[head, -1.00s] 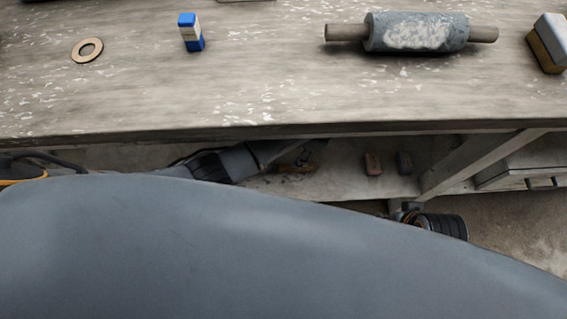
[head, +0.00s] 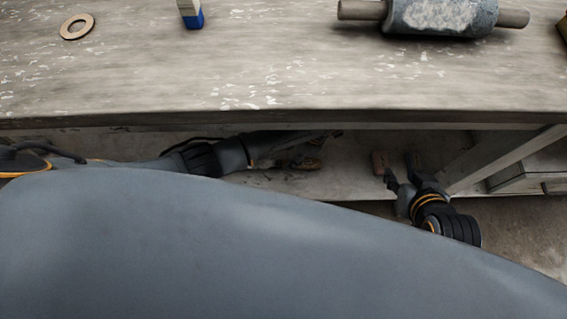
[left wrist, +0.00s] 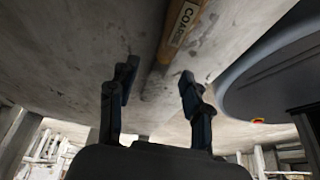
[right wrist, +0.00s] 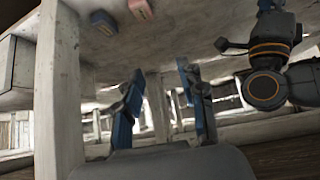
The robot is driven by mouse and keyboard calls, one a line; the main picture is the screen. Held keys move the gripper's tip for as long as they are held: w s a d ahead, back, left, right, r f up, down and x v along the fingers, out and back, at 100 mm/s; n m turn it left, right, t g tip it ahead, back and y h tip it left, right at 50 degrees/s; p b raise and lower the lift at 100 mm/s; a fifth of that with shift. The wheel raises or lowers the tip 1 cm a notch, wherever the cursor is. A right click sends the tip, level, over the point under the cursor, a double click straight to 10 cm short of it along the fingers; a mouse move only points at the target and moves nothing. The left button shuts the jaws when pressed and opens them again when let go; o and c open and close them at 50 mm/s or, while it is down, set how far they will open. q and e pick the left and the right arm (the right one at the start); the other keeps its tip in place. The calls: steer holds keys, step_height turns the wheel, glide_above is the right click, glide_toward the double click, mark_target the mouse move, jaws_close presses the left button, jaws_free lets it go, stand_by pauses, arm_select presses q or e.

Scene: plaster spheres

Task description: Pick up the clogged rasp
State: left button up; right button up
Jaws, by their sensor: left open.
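In the left wrist view a long tool with a yellow-brown part labelled COARSE (left wrist: 182,22), apparently the rasp, lies on a grey surface. Its darker end reaches down between my left fingers. My left gripper (left wrist: 157,82) is open, one finger on each side of the tool's line, and no grip shows.
The worktable top (head: 280,75) overhangs the lower shelf (head: 335,183). A slanted leg (head: 500,158) stands right of my right gripper. A reddish block (right wrist: 141,9) and a blue-grey block (right wrist: 103,21) lie on the shelf. A roller (head: 440,14), ring (head: 77,26) and blue-white block (head: 192,14) sit on top.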

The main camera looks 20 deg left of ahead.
mark_target(282, 163)
arm_select(q)
steer(key=x, duration=0.1)
steer(key=b+x, duration=0.1)
steer(key=x, duration=0.1)
steer(key=b+x, duration=0.1)
steer(key=shift+s+a+f, duration=0.25)
steer(key=shift+s+f, duration=0.05)
steer(key=shift+s, duration=0.05)
arm_select(e)
steer(key=w+a+r+t+y, duration=0.1)
steer(key=w+a+r+t, duration=0.2)
steer(key=w+r+t, duration=0.3)
step_height(282, 163, up, 2)
steer(key=shift+w+r+y, duration=0.1)
steer(key=shift+w+y, duration=0.3)
steer(key=shift+w, duration=0.15)
arm_select(q)
steer(key=shift+c, duration=0.2)
jaws_close()
